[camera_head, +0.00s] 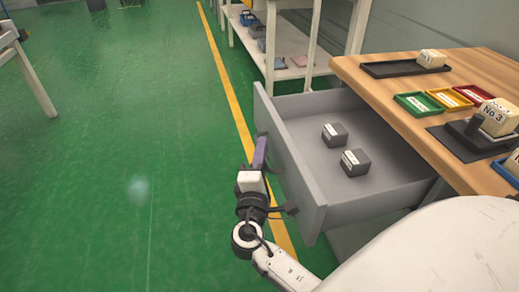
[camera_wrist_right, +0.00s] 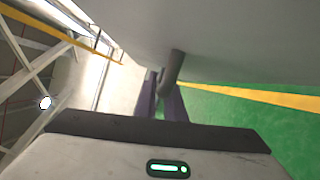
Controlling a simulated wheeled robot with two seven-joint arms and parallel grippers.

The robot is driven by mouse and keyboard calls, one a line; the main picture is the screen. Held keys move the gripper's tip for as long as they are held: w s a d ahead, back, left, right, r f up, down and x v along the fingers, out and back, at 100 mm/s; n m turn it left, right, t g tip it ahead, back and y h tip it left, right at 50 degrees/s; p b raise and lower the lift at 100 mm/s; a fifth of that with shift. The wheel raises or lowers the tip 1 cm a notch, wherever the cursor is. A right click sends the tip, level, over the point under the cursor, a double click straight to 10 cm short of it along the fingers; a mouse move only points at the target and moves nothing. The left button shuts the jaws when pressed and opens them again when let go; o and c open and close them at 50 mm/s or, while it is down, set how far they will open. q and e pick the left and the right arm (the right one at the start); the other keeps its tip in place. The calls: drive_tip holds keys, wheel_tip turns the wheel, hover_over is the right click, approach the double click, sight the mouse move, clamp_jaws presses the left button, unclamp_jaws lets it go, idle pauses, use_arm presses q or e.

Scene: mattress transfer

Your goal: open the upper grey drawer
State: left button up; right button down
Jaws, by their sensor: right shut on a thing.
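The grey drawer (camera_head: 295,170) stands pulled out from under the wooden table in the head view. Two dark blocks with pale labels, a rear one (camera_head: 334,135) and a front one (camera_head: 356,162), lie inside it. My right gripper (camera_head: 261,152) is at the outer face of the drawer front. In the right wrist view its purple fingers (camera_wrist_right: 161,98) are shut on the dark handle (camera_wrist_right: 173,66), against the grey drawer front (camera_wrist_right: 220,40). Part of the handle is hidden between the fingers. My left gripper is in neither view.
The wooden tabletop (camera_head: 400,95) carries a black tray (camera_head: 392,68), a green tray (camera_head: 418,104), a yellow tray (camera_head: 448,97) and blocks. A white shelf rack (camera_head: 290,45) stands behind the drawer.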

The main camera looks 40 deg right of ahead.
drive_tip(key=shift+w+a, duration=0.1)
drive_tip(key=shift+a, duration=0.3)
drive_tip(key=c, duration=1.8)
unclamp_jaws()
drive_tip(key=shift+c, duration=0.2)
